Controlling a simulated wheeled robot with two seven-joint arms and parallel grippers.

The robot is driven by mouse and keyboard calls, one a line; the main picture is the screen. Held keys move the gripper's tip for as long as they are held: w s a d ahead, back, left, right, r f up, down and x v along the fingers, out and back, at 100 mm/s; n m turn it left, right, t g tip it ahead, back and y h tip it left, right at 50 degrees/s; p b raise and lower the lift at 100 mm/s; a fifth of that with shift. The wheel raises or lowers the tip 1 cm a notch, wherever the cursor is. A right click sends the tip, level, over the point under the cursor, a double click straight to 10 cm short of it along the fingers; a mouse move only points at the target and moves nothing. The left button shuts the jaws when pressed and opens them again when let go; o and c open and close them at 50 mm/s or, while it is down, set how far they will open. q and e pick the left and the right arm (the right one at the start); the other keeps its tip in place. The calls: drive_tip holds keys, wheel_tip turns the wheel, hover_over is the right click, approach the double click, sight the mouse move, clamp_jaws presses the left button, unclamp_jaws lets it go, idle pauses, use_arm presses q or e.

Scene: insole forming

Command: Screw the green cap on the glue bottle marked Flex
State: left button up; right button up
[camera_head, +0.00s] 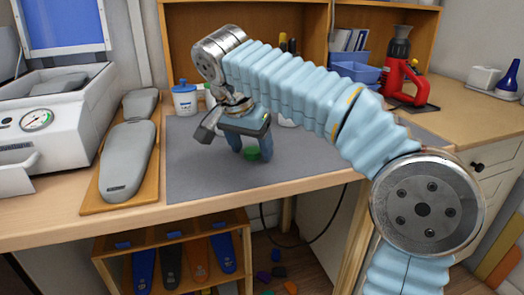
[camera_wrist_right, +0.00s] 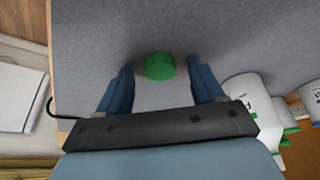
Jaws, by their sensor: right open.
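The green cap (camera_head: 252,154) lies on the grey mat (camera_head: 190,175), and it also shows in the right wrist view (camera_wrist_right: 160,66). My right gripper (camera_head: 250,146) points down over the cap. In the right wrist view the fingers of my right gripper (camera_wrist_right: 160,75) are apart, one on each side of the cap with a gap to both. Part of a white bottle (camera_head: 286,121) shows behind my right arm in the head view. I cannot read which bottle is marked Flex. My left gripper is out of view.
A white tub with a blue lid (camera_head: 185,98) stands at the mat's back left. Grey insole forms (camera_head: 127,158) lie on a wooden board at left, beside a white machine with a gauge (camera_head: 36,120). A red device (camera_head: 402,84) stands at back right. The mat's front is clear.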

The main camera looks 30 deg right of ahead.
drive_tip(key=shift+c, duration=0.3)
drive_tip(key=c, duration=1)
drive_tip(key=shift+c, duration=0.2)
drive_tip(key=shift+r, duration=0.15)
